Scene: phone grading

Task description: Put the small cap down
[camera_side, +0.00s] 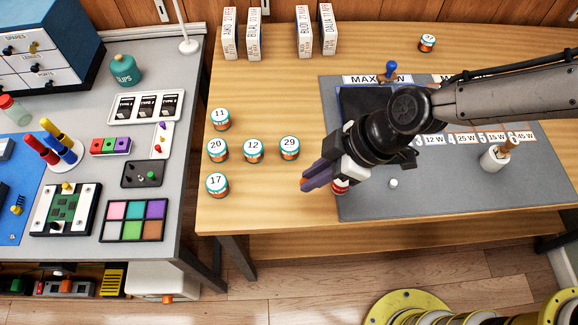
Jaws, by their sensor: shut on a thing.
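My gripper (317,176) has purple fingers and is at the left edge of the grey mat (450,195). It is shut, with its fingers pointing down and left. The small cap between the fingers is hidden, and I cannot make out its shape. A small red and white container (340,187) shows just right of the fingertips, partly covered by my gripper. I cannot tell whether they touch. A tiny white round piece (393,183) lies on the mat to the right of my gripper.
Several numbered jars (252,151) stand on the wooden table left of my gripper. Wattage labels (466,139) lie behind. The front of the mat is clear.

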